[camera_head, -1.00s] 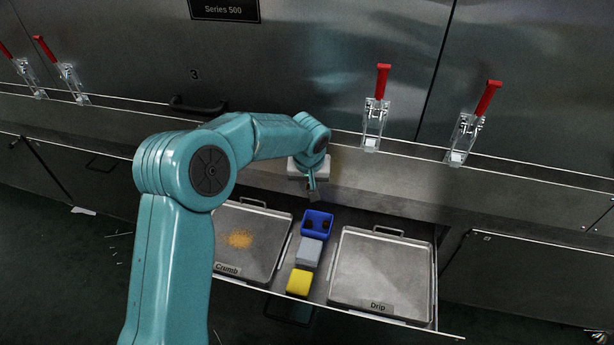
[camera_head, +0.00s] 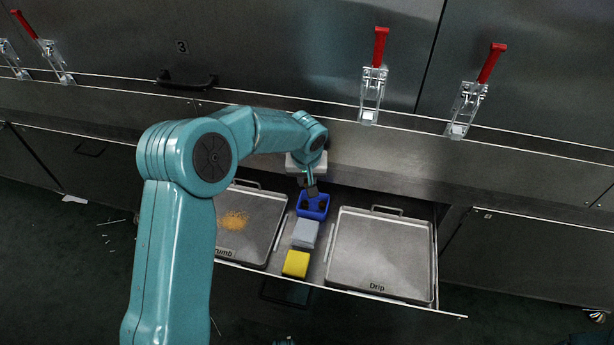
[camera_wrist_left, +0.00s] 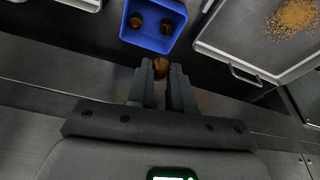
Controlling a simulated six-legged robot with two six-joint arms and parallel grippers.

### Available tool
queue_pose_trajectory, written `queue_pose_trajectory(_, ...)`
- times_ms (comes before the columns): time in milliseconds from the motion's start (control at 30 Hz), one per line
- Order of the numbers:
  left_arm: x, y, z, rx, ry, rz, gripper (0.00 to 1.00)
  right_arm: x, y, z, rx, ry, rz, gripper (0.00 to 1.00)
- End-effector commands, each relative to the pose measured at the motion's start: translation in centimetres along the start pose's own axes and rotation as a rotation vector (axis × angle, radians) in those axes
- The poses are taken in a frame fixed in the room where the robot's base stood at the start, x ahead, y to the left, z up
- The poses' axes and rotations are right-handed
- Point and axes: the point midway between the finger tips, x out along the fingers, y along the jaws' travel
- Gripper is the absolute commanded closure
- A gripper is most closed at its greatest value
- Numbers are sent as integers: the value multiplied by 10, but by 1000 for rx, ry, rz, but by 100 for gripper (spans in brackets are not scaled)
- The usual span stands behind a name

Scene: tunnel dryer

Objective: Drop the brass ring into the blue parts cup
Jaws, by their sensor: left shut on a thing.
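The brass ring (camera_wrist_left: 160,66) shows in the left wrist view, held between the fingertips of my left gripper (camera_wrist_left: 161,77). My left gripper also shows in the head view (camera_head: 311,190), pointing down at the back edge of the blue parts cup (camera_head: 314,211). The ring itself cannot be made out there. In the left wrist view the blue cup (camera_wrist_left: 150,41) lies just beyond the fingertips, with two dark brownish round pieces inside. The ring looks just outside the cup's near rim in that view; its height above the rim is unclear.
The cup stands in an open drawer with a grey cup (camera_head: 305,234) and a yellow cup (camera_head: 296,264) in line before it. A crumb tray (camera_head: 258,205) lies left, a drip tray (camera_head: 378,257) right. Red-handled clamps (camera_head: 373,80) stand on the ledge behind.

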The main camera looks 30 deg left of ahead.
Motion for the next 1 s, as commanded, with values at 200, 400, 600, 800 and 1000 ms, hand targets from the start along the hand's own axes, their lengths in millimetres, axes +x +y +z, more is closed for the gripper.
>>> queue_pose_trajectory(200, -1, 0, 0, 0, 0, 0, 50, 0, 0, 0, 0, 0, 0, 57)
queue_pose_trajectory(400, -1, 0, 0, 0, -1, 0, 50, 0, 0, 0, 0, 0, 0, 57)
queue_pose_trajectory(600, -17, 0, -1, 0, 1, 1, 50, -6, -2, 0, 0, 0, 0, 57)
queue_pose_trajectory(800, -68, 1, -2, 1, 4, 2, 50, -20, -7, 0, 0, 0, 0, 57)
queue_pose_trajectory(1000, -120, 0, -2, 1, 3, 2, 50, -33, -12, 1, 0, 0, 0, 57)
